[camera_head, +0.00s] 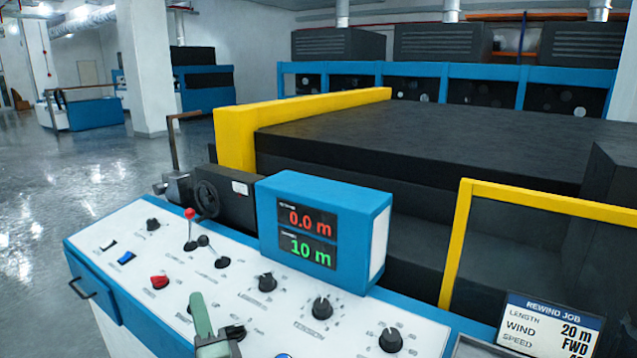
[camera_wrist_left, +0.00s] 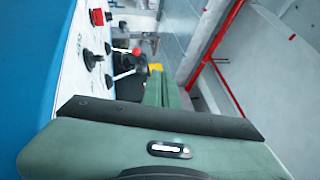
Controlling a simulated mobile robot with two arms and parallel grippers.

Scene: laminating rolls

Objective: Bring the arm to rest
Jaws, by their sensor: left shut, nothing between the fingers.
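My left gripper (camera_head: 197,300) comes in at the bottom of the head view, over the front of the white control panel (camera_head: 105,220). Its green fingers are shut and empty, and they point up the picture towards the levers. In the left wrist view the closed green fingers (camera_wrist_left: 155,88) extend away from the dark-edged palm. I cannot tell how high the fingertips are above the panel. My right gripper is not in view.
The panel carries a red-knobbed lever (camera_head: 190,214), a black-knobbed lever (camera_head: 203,241), a red button (camera_head: 160,282) and several black dials (camera_head: 321,307). A blue display box (camera_head: 325,220) reads 0.0 m and 10 m. A yellow rail (camera_head: 540,197) and job card (camera_head: 548,325) stand right.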

